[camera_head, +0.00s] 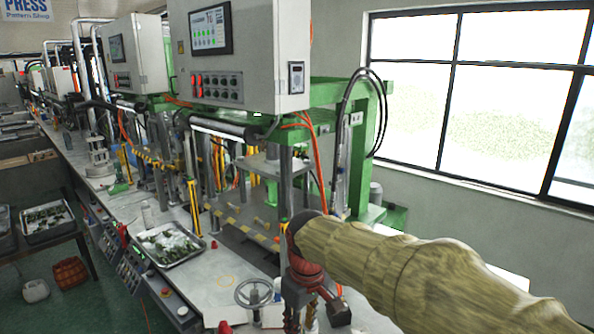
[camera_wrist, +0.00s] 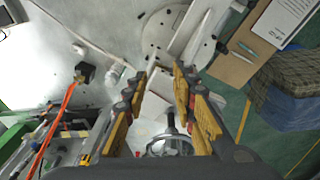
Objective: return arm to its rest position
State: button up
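My arm wears a tan fabric sleeve (camera_head: 400,265) and reaches in from the lower right in the head view. My gripper (camera_head: 312,318) hangs down at the arm's end, to the right of a metal handwheel (camera_head: 254,293) over the bench front; its fingertips are hard to make out there. In the wrist view, the two yellow-and-black fingers of my gripper (camera_wrist: 160,72) stand apart with nothing held between them. A round metal part shows below and between the fingers.
A wax injection machine with a control box (camera_head: 240,55) and green frame stands behind my arm. A metal tray (camera_head: 180,262) with green pieces lies on the bench to the left. Black hoses (camera_head: 380,110) loop above. A window wall (camera_head: 480,105) is at the right.

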jog(key=s+d+f+m+t+b, duration=0.4)
jog(key=s+d+f+m+b, duration=0.4)
jog(key=s+d+f+b, duration=0.9)
jog(key=shift+s+d+f+h+b, duration=0.35)
jog(key=shift+s+f+b, duration=0.95)
jog(key=shift+s+b, duration=0.7)
